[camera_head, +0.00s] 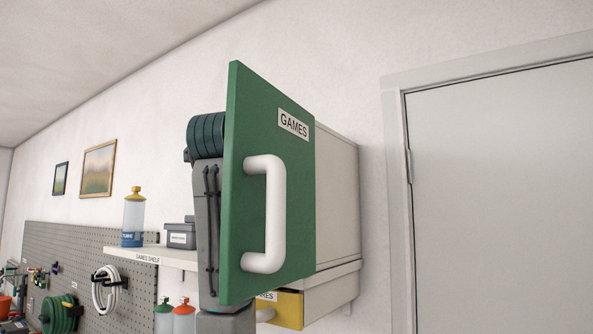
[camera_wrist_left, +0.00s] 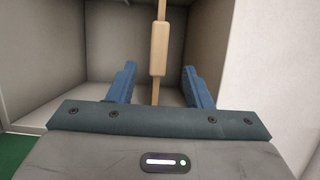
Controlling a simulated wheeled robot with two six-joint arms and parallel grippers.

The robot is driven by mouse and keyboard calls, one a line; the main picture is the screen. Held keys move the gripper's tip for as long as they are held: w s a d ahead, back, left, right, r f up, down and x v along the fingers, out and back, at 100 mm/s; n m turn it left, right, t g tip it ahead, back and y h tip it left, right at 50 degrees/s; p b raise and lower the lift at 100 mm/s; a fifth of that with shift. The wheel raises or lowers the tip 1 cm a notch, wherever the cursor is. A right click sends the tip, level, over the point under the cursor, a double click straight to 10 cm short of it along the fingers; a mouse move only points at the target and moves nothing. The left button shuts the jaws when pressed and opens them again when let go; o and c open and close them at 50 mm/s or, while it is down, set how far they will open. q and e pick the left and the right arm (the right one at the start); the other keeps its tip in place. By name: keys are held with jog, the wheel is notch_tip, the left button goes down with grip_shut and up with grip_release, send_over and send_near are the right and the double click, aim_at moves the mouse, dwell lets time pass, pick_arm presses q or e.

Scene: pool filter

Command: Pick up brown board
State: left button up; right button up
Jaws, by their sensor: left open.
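A narrow light-brown upright piece, which looks like the brown board (camera_wrist_left: 159,42) seen edge-on, stands inside a pale cabinet compartment in the left wrist view. It has a thicker block partway up. My left gripper (camera_wrist_left: 158,72) is open, with its two blue fingers on either side of the piece's line and apart from it; I cannot tell how far the fingertips are from it. In the head view the open green door (camera_head: 240,190), labelled GAMES and with a white handle, hides my left gripper and the cabinet's inside. My right gripper is not in view.
The cabinet (camera_head: 337,205) is fixed on the wall behind the door, with a yellow drawer (camera_head: 290,311) below it. A shelf (camera_head: 165,257) to the left holds a bottle (camera_head: 133,218) and a grey box (camera_head: 180,235). A closed room door (camera_head: 500,200) stands at right.

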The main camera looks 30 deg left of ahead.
pick_arm(q)
jog(key=p+x, duration=0.4)
jog(key=x, duration=0.3)
jog(key=shift+d+r, duration=0.1)
jog(key=shift+d, duration=0.05)
jog(key=shift+w+p, duration=0.35)
jog(key=shift+p, duration=0.25)
jog(key=shift+w+a+f, duration=0.3)
jog(key=shift+w+a, duration=0.15)
jog(key=shift+w, duration=0.3)
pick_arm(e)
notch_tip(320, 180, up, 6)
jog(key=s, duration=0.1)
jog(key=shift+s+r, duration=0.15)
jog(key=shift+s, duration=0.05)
pick_arm(q)
jog(key=shift+s+r, duration=0.1)
grip_shut()
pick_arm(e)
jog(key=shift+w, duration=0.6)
